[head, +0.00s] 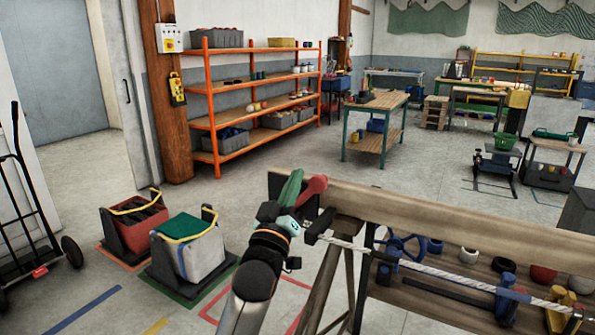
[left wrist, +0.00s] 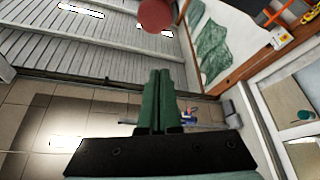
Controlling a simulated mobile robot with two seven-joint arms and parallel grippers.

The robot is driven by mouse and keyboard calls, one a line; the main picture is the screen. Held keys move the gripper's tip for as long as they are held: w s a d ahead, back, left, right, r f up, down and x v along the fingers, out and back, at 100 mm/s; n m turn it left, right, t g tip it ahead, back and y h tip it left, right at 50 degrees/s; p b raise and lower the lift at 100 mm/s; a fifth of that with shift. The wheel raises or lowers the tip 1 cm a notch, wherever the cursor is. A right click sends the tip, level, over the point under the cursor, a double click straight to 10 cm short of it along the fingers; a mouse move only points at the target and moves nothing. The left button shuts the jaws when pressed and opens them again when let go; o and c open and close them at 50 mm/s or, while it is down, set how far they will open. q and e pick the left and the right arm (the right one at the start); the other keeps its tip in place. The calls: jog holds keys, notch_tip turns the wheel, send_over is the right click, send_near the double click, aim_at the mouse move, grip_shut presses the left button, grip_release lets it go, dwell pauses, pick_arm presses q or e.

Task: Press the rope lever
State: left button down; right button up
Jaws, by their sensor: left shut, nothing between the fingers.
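The rope lever shows as a red rounded handle (head: 315,187) at the left end of a wooden beam. A white twisted rope (head: 440,270) runs rightward from below it. My left gripper (head: 294,180) has green fingers, pressed together and empty, pointing up just left of the red handle in the head view. I cannot tell whether they touch it. In the left wrist view my shut fingers (left wrist: 160,75) point toward a dull red round end (left wrist: 155,14), with a small gap in the picture. My right gripper is out of view.
The wooden beam (head: 460,215) crosses right of the lever, with a shelf of floats and a blue handwheel (head: 400,252) below. Two bins, one red (head: 135,222) and one white (head: 195,252), stand left on the floor. An orange rack (head: 262,100) stands behind; open floor lies between.

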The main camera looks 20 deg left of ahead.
pick_arm(q)
jog(key=v, duration=0.5)
jog(key=shift+s+d+f+b, duration=0.1)
jog(key=shift+s+d+b, duration=0.05)
jog(key=shift+s+b, duration=0.2)
